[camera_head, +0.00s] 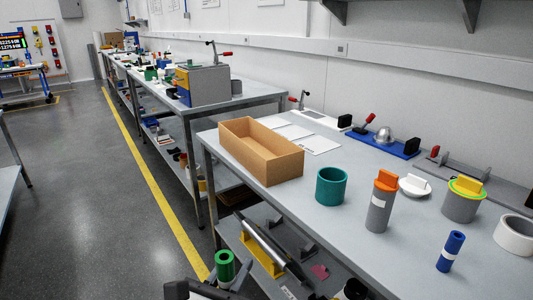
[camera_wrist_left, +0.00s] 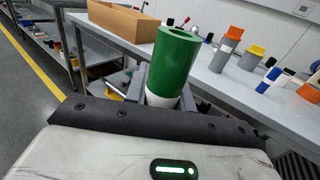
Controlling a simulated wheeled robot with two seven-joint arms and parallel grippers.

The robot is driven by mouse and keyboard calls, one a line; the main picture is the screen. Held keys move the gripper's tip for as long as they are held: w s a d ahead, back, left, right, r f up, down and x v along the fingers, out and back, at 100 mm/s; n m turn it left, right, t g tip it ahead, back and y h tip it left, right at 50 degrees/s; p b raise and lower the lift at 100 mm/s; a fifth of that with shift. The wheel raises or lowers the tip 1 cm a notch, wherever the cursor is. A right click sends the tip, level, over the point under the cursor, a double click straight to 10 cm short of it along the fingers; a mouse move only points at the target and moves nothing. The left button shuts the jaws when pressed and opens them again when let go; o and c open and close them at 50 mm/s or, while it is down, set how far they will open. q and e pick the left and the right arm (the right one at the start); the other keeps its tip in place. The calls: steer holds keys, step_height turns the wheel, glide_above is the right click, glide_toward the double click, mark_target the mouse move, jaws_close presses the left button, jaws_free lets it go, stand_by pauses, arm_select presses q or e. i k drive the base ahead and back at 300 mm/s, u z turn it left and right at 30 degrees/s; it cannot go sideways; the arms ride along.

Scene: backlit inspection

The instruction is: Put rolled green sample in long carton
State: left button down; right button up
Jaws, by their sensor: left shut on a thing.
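The rolled green sample (camera_head: 225,267) is a green cylinder with a white lower band, at the bottom of the head view. My left gripper (camera_head: 222,287) is shut on it, low in front of the bench. In the left wrist view the green sample (camera_wrist_left: 174,62) stands nearly upright between the fingers (camera_wrist_left: 164,96), its hollow top end showing. The long carton (camera_head: 248,158) is an open tan box at the left end of the near bench top. The held sample is apart from it. The carton (camera_wrist_left: 120,22) also shows behind the sample in the wrist view. My right gripper is out of view.
On the bench top (camera_head: 335,225) stand a teal cup (camera_head: 331,186), a grey cylinder with an orange top (camera_head: 378,210), a blue roll (camera_head: 450,252) and a white ring (camera_head: 514,236). A lower shelf holds a grey tube (camera_head: 262,238). Clear floor lies left.

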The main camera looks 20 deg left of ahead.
mark_target(275, 180)
steer(key=u, duration=1.6)
steer(key=i, duration=1.55)
steer(key=z, duration=1.2)
